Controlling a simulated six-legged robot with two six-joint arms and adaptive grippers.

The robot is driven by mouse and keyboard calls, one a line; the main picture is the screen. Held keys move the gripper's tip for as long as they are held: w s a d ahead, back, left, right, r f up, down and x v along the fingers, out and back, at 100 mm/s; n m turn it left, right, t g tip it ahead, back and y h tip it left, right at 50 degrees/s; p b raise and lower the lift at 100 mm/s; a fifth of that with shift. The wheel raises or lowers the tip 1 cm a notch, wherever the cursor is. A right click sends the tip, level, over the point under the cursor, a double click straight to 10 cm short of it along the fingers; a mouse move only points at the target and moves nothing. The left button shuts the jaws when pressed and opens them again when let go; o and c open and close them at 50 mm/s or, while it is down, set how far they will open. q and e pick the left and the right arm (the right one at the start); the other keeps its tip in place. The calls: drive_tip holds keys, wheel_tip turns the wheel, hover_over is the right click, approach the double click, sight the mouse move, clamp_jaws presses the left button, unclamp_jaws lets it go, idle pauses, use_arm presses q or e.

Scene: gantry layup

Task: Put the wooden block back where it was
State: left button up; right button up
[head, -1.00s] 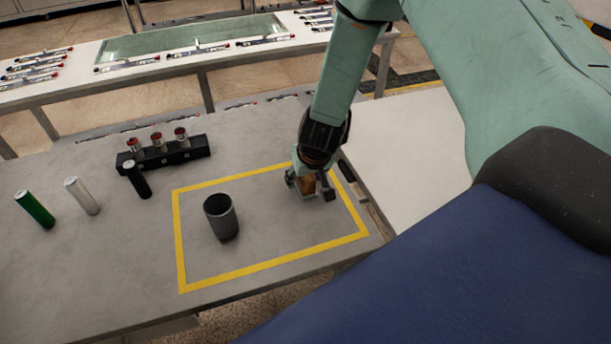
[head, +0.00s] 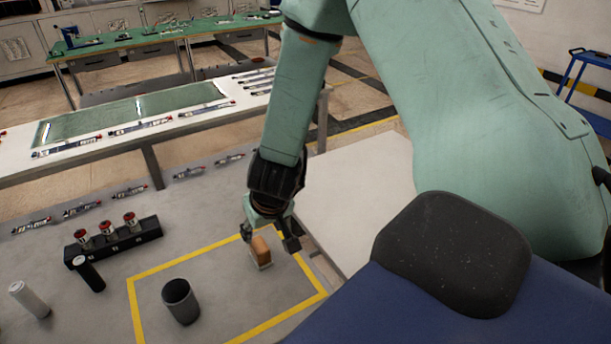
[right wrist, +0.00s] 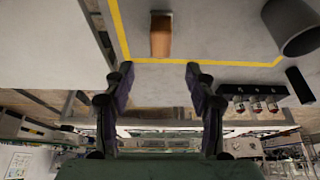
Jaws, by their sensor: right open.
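The wooden block (head: 261,251) stands on the grey table inside the yellow taped rectangle (head: 135,305), near its far right corner. It also shows in the right wrist view (right wrist: 161,37), beyond my fingertips and between their lines. My right gripper (head: 270,240) is open and empty, just behind and above the block in the head view. In the right wrist view its two fingers (right wrist: 160,72) are spread wide apart, with clear space between them and the block. My left gripper is not in view.
A dark cup (head: 181,302) stands inside the rectangle, left of the block. A black rack (head: 115,243) with red-topped pieces, a black cylinder (head: 88,274) and a white cylinder (head: 29,299) are further left. A white table (head: 350,190) lies to the right.

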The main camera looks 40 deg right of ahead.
drive_tip(key=s+a+f, duration=0.1)
drive_tip(key=s+f, duration=0.2)
drive_tip(key=s, duration=0.2)
drive_tip(key=s+a+f+n+g, duration=0.1)
drive_tip(key=s+f, duration=0.3)
drive_tip(key=s, duration=0.1)
drive_tip(key=s+a+f+g, duration=0.1)
drive_tip(key=s+f, duration=0.3)
drive_tip(key=s, duration=0.1)
drive_tip(key=shift+s+n, duration=0.3)
drive_tip(key=shift+s, duration=0.05)
drive_tip(key=s+a+f+g+y, duration=0.1)
drive_tip(key=s+a+f+g, duration=0.1)
drive_tip(key=s, duration=0.9)
drive_tip(key=shift+s+a+f+n, duration=0.35)
drive_tip(key=shift+a+f, duration=0.25)
drive_tip(key=shift+a, duration=0.45)
drive_tip(key=shift+w, duration=0.1)
